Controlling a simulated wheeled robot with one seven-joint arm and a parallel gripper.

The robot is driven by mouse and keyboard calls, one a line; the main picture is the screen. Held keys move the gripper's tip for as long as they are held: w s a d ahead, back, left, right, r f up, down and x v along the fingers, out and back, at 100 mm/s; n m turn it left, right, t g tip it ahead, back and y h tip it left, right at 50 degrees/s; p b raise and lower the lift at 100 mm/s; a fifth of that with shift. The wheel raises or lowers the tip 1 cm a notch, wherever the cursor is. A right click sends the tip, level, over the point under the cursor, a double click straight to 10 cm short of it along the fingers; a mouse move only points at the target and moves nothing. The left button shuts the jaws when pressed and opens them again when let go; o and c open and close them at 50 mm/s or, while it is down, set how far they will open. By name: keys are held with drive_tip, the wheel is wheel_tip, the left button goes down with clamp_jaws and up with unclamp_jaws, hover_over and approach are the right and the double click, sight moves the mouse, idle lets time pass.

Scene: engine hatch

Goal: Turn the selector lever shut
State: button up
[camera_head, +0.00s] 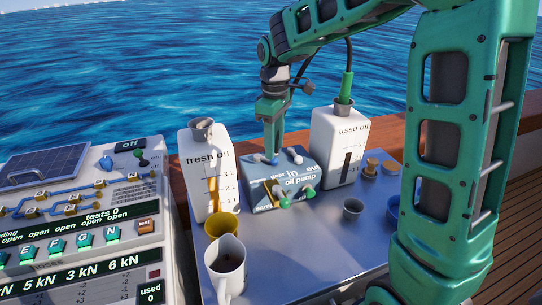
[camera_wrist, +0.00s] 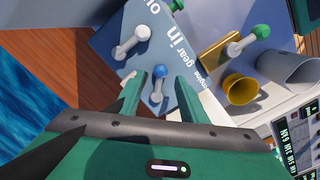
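The oil pump box (camera_head: 300,172) stands between two oil tanks and has several short levers. A lever with a blue knob (camera_wrist: 160,71) sits on its top, beside the words "engine" and "gear". A white-knobbed lever (camera_wrist: 142,32) is near "in" and "out"; it also shows in the head view (camera_head: 294,155). Which lever is the selector is not written legibly. My gripper (camera_wrist: 158,80) is open, with one finger on each side of the blue knob and visible gaps between. In the head view my gripper (camera_head: 271,155) points down at the box's top left, partly hiding the blue knob.
The fresh oil tank (camera_head: 205,165) stands left of the pump, the used oil tank (camera_head: 345,135) right. A control console (camera_head: 75,225) is at left.

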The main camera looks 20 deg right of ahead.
drive_tip(key=shift+f, duration=2.05)
